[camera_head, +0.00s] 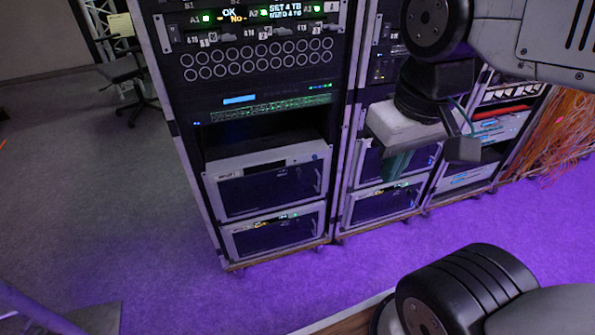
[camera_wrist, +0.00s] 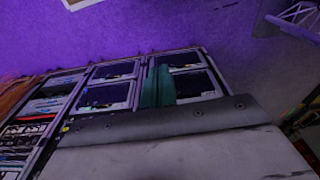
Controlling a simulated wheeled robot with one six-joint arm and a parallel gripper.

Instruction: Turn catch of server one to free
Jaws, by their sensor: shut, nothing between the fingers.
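The left rack holds an upper server (camera_head: 268,182) and a lower server (camera_head: 275,233), each with a dark front panel in a pale frame. Their labels are too small to read, so I cannot tell which is server one. A small detail on the right of the upper server's panel could be a catch; its setting is not legible. My gripper (camera_head: 394,172) is shut and empty, in front of the middle rack and to the right of both servers. Its teal fingers (camera_wrist: 158,86) lie together in the wrist view, which shows the racks upside down.
The middle rack holds similar units, including a lower server (camera_head: 383,203) behind my gripper. A panel of round ports (camera_head: 258,60) is above the left rack's servers. Orange cables (camera_head: 560,130) hang at far right. A chair (camera_head: 127,80) stands back left. The purple-lit floor (camera_head: 350,262) before the racks is clear.

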